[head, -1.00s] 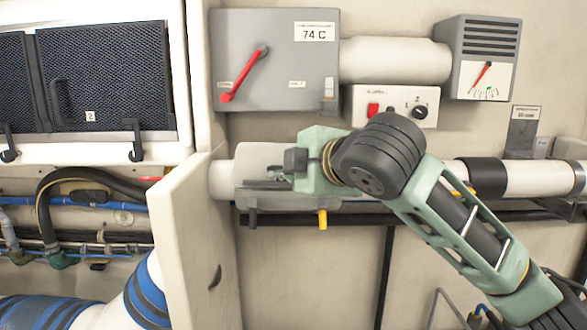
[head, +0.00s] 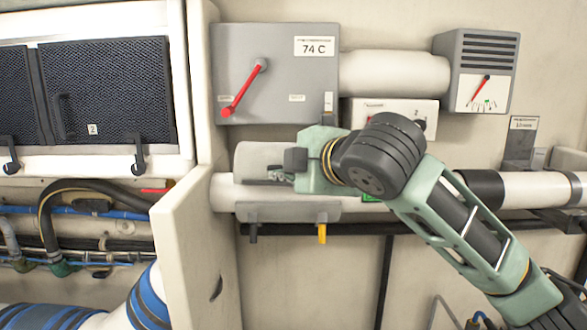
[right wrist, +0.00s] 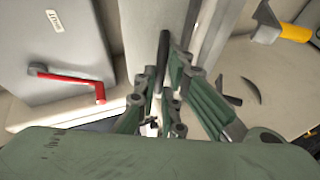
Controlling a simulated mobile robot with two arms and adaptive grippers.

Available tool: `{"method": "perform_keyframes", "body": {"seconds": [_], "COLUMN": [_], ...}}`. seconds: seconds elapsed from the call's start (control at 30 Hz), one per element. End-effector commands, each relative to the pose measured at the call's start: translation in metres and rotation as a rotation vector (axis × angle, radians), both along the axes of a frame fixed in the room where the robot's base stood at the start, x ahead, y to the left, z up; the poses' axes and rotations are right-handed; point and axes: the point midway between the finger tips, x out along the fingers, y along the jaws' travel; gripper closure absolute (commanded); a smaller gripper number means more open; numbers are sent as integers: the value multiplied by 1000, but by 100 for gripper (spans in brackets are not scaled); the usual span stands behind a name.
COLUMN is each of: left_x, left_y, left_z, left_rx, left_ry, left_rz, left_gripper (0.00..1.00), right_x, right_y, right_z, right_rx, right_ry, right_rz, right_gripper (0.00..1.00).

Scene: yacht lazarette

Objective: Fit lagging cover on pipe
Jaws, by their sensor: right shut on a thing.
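The pale pipe (head: 224,192) runs level along the wall in the head view. The grey lagging cover (head: 262,155) is at its left part. Its upper shell stands raised above the pipe's left part, and its lower part (head: 285,212) lies along the pipe's underside, with a dark latch (head: 253,233) and a yellow latch (head: 322,233) hanging from it. My right gripper (head: 280,174) is shut on a dark handle at the front of the cover. In the right wrist view the handle (right wrist: 165,48) lies between the fingers. My arm hides the pipe's middle. My left gripper is out of view.
A grey box (head: 285,80) with a red lever (head: 244,88) is above the cover. A switch panel (head: 385,107) and a gauge unit (head: 484,70) are to its right. A pale upright panel (head: 190,255) stands close on the left. The wall below the pipe is mostly clear.

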Motion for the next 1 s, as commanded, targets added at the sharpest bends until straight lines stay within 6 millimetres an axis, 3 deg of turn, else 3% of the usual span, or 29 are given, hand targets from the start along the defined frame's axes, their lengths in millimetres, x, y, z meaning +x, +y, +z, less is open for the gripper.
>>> {"method": "perform_keyframes", "body": {"seconds": [0.47,1.0], "left_x": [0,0], "left_y": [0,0], "left_z": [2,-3], "left_rx": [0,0], "left_ry": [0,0], "left_rz": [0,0], "left_gripper": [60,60], "right_x": [-3,-34], "right_y": [0,0], "right_z": [5,5], "right_rx": [2,1], "right_ry": [-6,-7], "right_rz": [1,1], "right_gripper": [100,100]}}
